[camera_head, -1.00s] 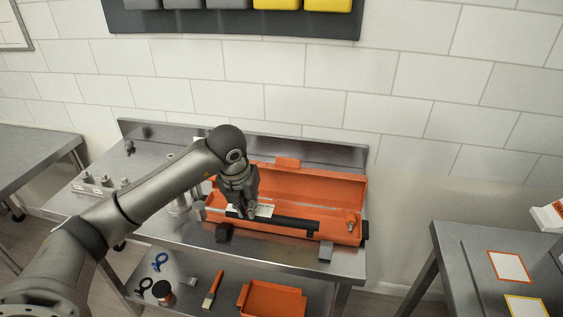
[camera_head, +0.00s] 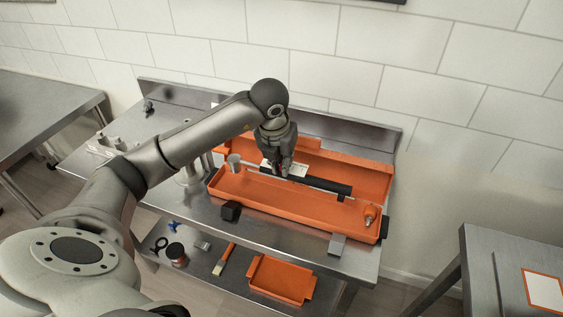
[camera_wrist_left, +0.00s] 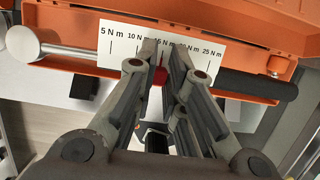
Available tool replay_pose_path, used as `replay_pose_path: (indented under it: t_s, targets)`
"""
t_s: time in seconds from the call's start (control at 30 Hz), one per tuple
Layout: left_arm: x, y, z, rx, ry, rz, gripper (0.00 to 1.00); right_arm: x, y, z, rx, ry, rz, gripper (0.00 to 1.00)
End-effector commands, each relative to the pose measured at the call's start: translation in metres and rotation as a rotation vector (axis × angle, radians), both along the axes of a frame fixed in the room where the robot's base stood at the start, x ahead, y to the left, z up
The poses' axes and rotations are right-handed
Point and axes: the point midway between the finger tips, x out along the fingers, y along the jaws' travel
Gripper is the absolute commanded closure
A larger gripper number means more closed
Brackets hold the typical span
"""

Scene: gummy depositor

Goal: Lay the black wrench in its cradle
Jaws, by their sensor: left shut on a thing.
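The wrench is a torque wrench with a black handle (camera_head: 325,185), a round steel head (camera_head: 234,160) and a white scale plate (camera_wrist_left: 125,38). My left gripper (camera_head: 284,170) is shut on it near the scale plate; the left wrist view shows the fingers (camera_wrist_left: 165,60) there. The wrench appears held over the rear of an open orange case (camera_head: 300,215), roughly along its length, handle to the right. Its height above the case is hard to tell. I cannot pick out a separate cradle. My right gripper is not in view.
A small orange-topped item (camera_head: 369,215) stands at the case's right end. A black block (camera_head: 230,211) and a grey block (camera_head: 338,244) are at its front. The lower shelf holds an orange tray (camera_head: 282,280), a brush (camera_head: 223,260) and a jar (camera_head: 177,253).

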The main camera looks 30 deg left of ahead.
Motion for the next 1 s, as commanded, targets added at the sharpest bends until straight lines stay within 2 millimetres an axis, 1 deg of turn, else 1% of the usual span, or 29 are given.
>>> replay_pose_path:
  t_s: [0.03, 0.1, 0.2, 0.37, 0.53, 0.67, 1.0]
  targets:
    - [0.000, 0.000, -0.007, 0.000, 0.000, 0.001, 1.00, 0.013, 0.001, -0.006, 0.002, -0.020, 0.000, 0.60]
    - [0.000, 0.000, -0.014, 0.000, 0.000, 0.001, 1.00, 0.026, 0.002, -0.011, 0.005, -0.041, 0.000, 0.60]
    - [0.000, 0.000, -0.025, 0.000, 0.000, 0.001, 1.00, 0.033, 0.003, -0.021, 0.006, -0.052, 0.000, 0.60]
    - [0.000, 0.000, -0.043, 0.000, -0.001, 0.001, 1.00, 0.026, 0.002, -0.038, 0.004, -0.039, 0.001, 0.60]
    - [0.000, 0.000, -0.056, 0.000, -0.001, 0.001, 1.00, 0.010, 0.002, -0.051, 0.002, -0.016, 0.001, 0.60]
    - [0.000, 0.001, -0.059, 0.000, -0.001, 0.001, 1.00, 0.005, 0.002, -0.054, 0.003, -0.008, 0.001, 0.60]
    - [0.000, 0.000, -0.058, 0.000, -0.001, 0.001, 1.00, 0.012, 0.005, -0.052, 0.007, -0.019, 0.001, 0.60]
